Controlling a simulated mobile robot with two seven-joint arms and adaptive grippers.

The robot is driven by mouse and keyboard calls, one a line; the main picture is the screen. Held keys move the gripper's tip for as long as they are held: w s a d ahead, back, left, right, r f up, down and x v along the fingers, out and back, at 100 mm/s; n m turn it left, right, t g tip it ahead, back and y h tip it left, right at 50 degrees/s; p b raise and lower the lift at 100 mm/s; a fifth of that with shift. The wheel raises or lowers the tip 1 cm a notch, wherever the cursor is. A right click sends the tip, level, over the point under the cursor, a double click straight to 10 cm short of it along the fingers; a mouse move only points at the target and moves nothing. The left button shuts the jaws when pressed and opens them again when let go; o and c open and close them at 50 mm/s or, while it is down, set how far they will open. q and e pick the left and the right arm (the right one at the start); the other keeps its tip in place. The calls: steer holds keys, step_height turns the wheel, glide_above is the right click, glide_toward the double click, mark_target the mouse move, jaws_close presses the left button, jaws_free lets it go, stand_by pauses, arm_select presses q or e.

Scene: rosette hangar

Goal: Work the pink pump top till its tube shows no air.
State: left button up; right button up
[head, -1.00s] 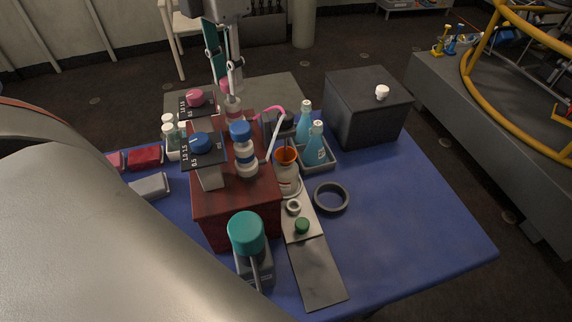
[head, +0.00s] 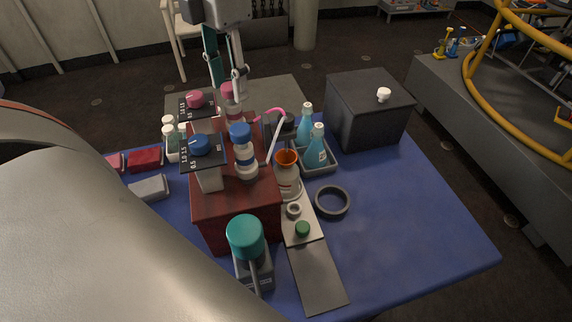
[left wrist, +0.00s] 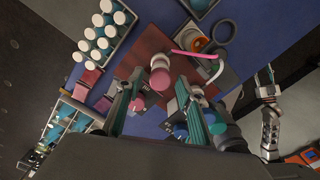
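The pink pump top (head: 228,91) sits on a white-banded pump at the back of the dark red block (head: 240,212). My left gripper (head: 227,82) is open just above it. In the left wrist view, the pump top (left wrist: 160,78) lies between the spread fingers of my left gripper (left wrist: 158,82); I cannot tell if they touch it. A pink tube (head: 272,111) runs toward the orange-rimmed flask (head: 288,180); air in it is too small to tell. My right gripper (left wrist: 265,76) shows only in the left wrist view, apart from the block, with fingers spread.
A blue-topped pump (head: 241,133) stands close in front. Plates with a pink knob (head: 195,99) and a blue knob (head: 200,145) stand left. A teal-topped device (head: 245,236) stands in front. Blue bottles (head: 317,148) and a black box (head: 366,113) stand right. The table's right front is clear.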

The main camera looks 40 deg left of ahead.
mark_target(229, 85)
stand_by(0.3)
arm_select(q)
steer(key=shift+r+p, duration=1.1)
steer(key=shift+r, duration=2.4)
arm_select(e)
steer(key=shift+t, duration=0.3)
steer(key=r, duration=0.1)
steer(key=w+r, duration=0.1)
steer(key=r, duration=0.1)
steer(key=shift+w+r, duration=0.35)
steer(key=shift+w, duration=0.05)
steer(key=shift+f, duration=0.1)
